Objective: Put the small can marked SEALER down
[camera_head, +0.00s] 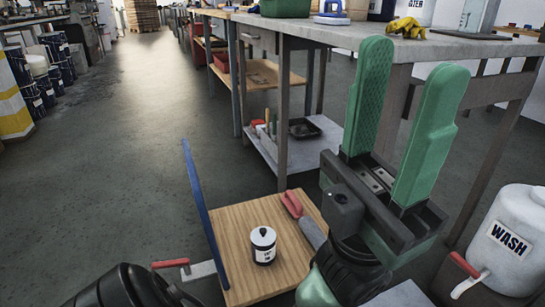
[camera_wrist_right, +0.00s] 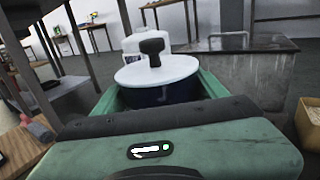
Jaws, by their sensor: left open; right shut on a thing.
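A can with a white lid, black knob and dark body (camera_wrist_right: 155,85) fills the middle of the right wrist view. It sits between the green fingers of my right gripper (camera_wrist_right: 157,95), which is shut on it. Its label is hidden, so I cannot read SEALER on it. A similar small white can with a black knob (camera_head: 263,246) stands upright on a wooden board (camera_head: 236,222) in the head view; its marking is too small to read. My left gripper (camera_head: 405,110) is open and empty, fingers up, in front of the workbench. My right gripper does not show clearly in the head view.
A trowel with a red handle (camera_head: 303,217) lies on the board, with a blue bar (camera_head: 203,212) along its left edge. A white WASH jug (camera_head: 505,245) stands at right. The grey workbench (camera_head: 300,25) is behind; a yellow glove (camera_head: 407,27) lies on it.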

